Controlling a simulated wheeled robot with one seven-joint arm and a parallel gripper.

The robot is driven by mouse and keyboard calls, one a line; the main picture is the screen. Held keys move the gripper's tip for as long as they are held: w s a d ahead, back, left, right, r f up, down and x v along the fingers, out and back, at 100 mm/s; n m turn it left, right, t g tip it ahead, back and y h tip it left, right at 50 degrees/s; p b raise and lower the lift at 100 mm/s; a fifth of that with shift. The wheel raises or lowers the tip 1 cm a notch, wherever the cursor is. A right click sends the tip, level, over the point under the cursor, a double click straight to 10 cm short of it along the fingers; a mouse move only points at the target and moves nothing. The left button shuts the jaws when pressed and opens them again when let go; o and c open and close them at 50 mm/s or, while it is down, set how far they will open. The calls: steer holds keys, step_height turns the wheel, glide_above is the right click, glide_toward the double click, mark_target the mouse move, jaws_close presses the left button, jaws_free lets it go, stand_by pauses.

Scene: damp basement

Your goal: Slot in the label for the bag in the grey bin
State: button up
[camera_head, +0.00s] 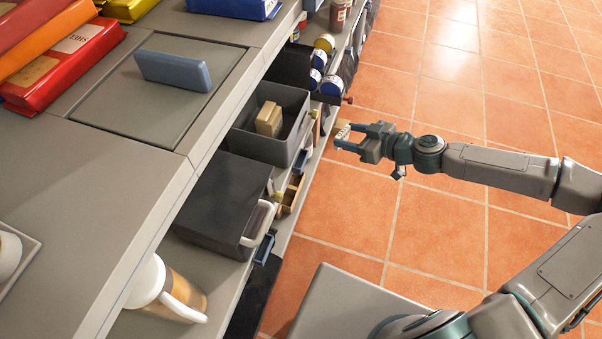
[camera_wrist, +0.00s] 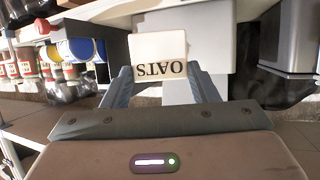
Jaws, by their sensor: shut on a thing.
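The grey bin (camera_head: 258,148) stands on the shelf below the counter, with a tan bag (camera_head: 269,119) inside it. My gripper (camera_head: 347,136) is over the aisle to the right of the bin, its fingers pointing toward the shelf. It is shut on a cream label (camera_wrist: 158,54), whose printed word OATS appears upside down in the wrist view. The label sticks out beyond the fingertips and looks apart from the bin. A small blue holder (camera_head: 302,158) shows below the bin's front. The bag's own marking cannot be read.
A dark box with a pale handle (camera_head: 262,223) stands nearer on the same shelf. A blue block (camera_head: 174,70) and coloured packets (camera_head: 68,58) lie on the counter. The tiled aisle floor is clear.

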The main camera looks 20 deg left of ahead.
steer(key=n+g+b, duration=0.2)
steer(key=shift+a+b, duration=0.2)
steer(key=shift+b, duration=0.2)
steer(key=n+g+b, duration=0.2)
steer(key=b, duration=0.5)
glide_above(301, 161)
steer(key=d, duration=0.2)
steer(key=f, duration=0.4)
steer(key=shift+s+d+f, duration=0.2)
steer(key=shift+s+f, duration=0.05)
steer(key=shift+f, duration=0.1)
step_height(301, 161, down, 4)
steer(key=shift+f+b, duration=0.1)
steer(key=shift+b, duration=0.85)
steer(key=o, duration=0.9)
steer(key=shift+o, duration=0.2)
